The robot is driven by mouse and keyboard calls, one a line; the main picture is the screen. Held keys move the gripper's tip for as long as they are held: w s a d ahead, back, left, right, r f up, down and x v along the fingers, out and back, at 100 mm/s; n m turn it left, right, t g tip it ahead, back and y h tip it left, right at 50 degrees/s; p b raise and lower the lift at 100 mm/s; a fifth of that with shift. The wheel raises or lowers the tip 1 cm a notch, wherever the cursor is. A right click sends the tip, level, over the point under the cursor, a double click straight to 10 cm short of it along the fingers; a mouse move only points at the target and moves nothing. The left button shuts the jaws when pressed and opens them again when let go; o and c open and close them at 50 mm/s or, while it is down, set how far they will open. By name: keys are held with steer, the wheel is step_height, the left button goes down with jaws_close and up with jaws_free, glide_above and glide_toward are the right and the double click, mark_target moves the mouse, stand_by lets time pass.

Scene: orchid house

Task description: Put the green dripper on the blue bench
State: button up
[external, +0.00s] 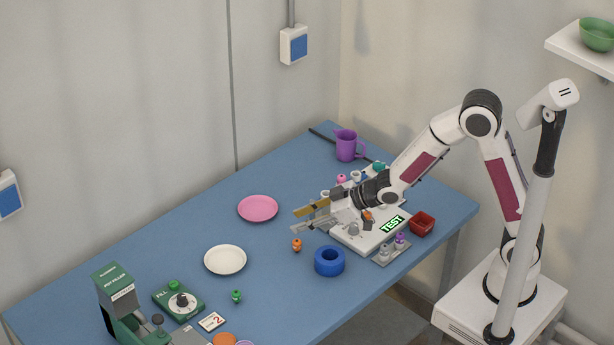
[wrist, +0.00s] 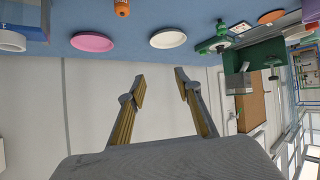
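A small green dripper (external: 236,296) stands on the blue bench (external: 190,240), to the right of a green fill device. A teal-green piece (external: 378,167) shows in the far rack behind my arm; I cannot tell whether it is also a dripper. My gripper (external: 303,219) is over the bench, beyond an orange dripper (external: 297,245) and away from the green one. In the wrist view my gripper (wrist: 160,88) is open, with nothing between its fingers. The orange dripper also shows at that view's top edge (wrist: 121,8).
A pink plate (external: 257,208) and a white plate (external: 225,260) lie on the bench. A blue ring (external: 329,261), a white test device (external: 360,236), a red bin (external: 422,223) and a purple jug (external: 347,146) stand around my gripper. Green machines (external: 118,295) occupy the near left.

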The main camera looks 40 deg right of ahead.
steer(key=s+d+r+m+h, duration=0.1)
steer(key=s+d+r+h, duration=0.15)
steer(key=d, duration=0.45)
steer(key=s+d+r+m+g+h, duration=0.1)
steer(key=s+d+r+m, duration=0.1)
steer(key=s+d+r, duration=0.3)
steer(key=s+d+r+m+h, duration=0.1)
steer(key=d+r+h, duration=0.1)
steer(key=d, duration=0.6)
steer(key=s+d+m+g, duration=0.1)
steer(key=s+d, duration=0.2)
steer(key=s, duration=0.4)
steer(key=s+d+r+m+g, duration=0.1)
steer(key=s+d, duration=0.2)
steer(key=s, duration=0.4)
steer(key=s+d+m+g+h, duration=0.1)
steer(key=s+d+m, duration=0.1)
steer(key=s, duration=0.5)
steer(key=shift+s+d+r, duration=0.35)
steer(key=shift+d, duration=0.2)
